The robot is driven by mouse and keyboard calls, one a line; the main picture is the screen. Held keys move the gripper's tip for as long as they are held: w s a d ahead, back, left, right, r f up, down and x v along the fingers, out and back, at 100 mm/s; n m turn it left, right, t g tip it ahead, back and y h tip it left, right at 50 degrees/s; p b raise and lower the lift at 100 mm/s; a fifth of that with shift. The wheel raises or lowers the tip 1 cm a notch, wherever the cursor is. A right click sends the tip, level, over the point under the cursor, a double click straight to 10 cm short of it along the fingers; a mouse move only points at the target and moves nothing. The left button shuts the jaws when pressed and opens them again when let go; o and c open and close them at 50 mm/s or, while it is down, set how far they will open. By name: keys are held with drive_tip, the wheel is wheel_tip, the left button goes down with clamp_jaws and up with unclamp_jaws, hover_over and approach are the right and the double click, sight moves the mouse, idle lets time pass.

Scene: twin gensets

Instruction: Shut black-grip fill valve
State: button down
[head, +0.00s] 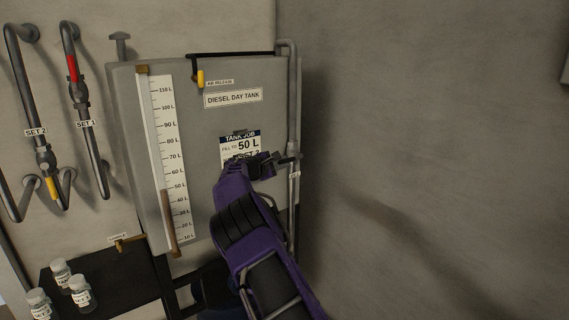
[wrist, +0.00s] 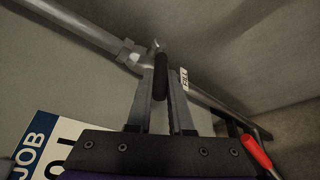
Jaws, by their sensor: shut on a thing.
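The black-grip fill valve sits on the grey pipe down the right side of the diesel day tank (head: 225,115). Its black grip (wrist: 160,72) is between my two fingers in the wrist view, and the fingers are shut on it. A FILL label (wrist: 184,78) is on the pipe beside the valve. In the head view my gripper (head: 284,159) reaches the pipe (head: 293,130) at the tank's right edge. My purple arm and gripper hide part of the tank and the job card. The handle's exact angle to the pipe is hard to tell.
The sight gauge (head: 165,150) shows brown liquid near the 50 L mark. The job card (head: 240,147) reads 50 L. A yellow air release handle (head: 200,78) is above. A red handle (wrist: 255,150) is near my gripper. Sample jars (head: 80,290) stand lower left.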

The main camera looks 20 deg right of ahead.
drive_tip(key=shift+d, duration=0.1)
drive_tip(key=c, duration=0.8)
unclamp_jaws()
drive_tip(key=shift+f, duration=0.1)
drive_tip(key=shift+s+a, duration=0.15)
drive_tip(key=shift+a, duration=0.2)
drive_tip(key=v, duration=1.6)
drive_tip(key=shift+s+a+r, duration=0.2)
drive_tip(key=shift+s, duration=0.1)
